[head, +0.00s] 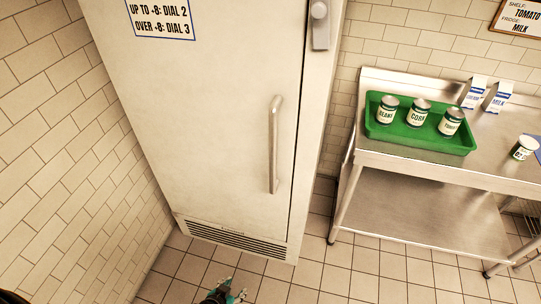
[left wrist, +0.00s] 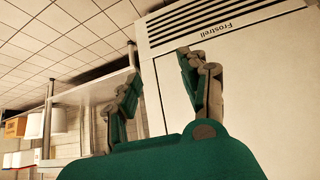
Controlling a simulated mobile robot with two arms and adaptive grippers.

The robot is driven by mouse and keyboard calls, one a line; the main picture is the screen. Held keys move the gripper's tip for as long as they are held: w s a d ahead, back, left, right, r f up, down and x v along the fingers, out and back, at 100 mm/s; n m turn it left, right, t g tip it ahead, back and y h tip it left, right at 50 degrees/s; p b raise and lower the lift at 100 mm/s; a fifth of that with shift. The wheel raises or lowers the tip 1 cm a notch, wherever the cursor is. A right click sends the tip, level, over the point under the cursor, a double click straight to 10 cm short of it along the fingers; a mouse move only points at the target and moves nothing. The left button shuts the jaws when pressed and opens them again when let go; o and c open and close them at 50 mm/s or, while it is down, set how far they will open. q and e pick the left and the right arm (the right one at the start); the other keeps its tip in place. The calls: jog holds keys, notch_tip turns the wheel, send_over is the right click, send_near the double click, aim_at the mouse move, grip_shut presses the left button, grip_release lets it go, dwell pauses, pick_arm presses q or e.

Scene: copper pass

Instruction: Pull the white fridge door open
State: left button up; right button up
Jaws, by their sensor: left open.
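The white fridge door (head: 215,120) fills the middle left of the head view and looks shut in its frame. Its long upright metal handle (head: 274,145) is on the door's right side. My left gripper (head: 237,294) shows only partly at the bottom edge, low in front of the fridge and well below the handle, not touching it. In the left wrist view my left gripper (left wrist: 158,66) has its two green and grey fingers spread with nothing between them. The pale fridge front (left wrist: 265,85) with a "Frostrell" label stands behind them. My right gripper is not in view.
A steel table (head: 430,172) with a lower shelf stands right of the fridge. On it are a green tray (head: 408,138) of cans and two milk cartons (head: 497,97). A tiled wall (head: 60,140) is close on the left. Tiled floor (head: 300,285) is open in front.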

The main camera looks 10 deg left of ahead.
pick_arm(q)
jog(key=w+d+r+t+b, duration=0.1)
jog(key=w+r+t, duration=0.1)
jog(key=w+r, duration=0.35)
jog(key=w+r+t+b, duration=0.1)
jog(key=w+r+t, duration=0.15)
jog(key=r, duration=0.55)
jog(key=t+h+b, duration=0.2)
jog(key=t+b, duration=0.2)
jog(key=t, duration=0.1)
send_near(271, 151)
jog(key=shift+m, duration=0.4)
jog(key=p+x, duration=0.2)
jog(key=x, duration=0.9)
jog(key=shift+r, duration=0.1)
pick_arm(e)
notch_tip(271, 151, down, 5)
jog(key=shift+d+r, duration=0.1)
pick_arm(q)
grip_shut()
jog(key=shift+w, duration=0.1)
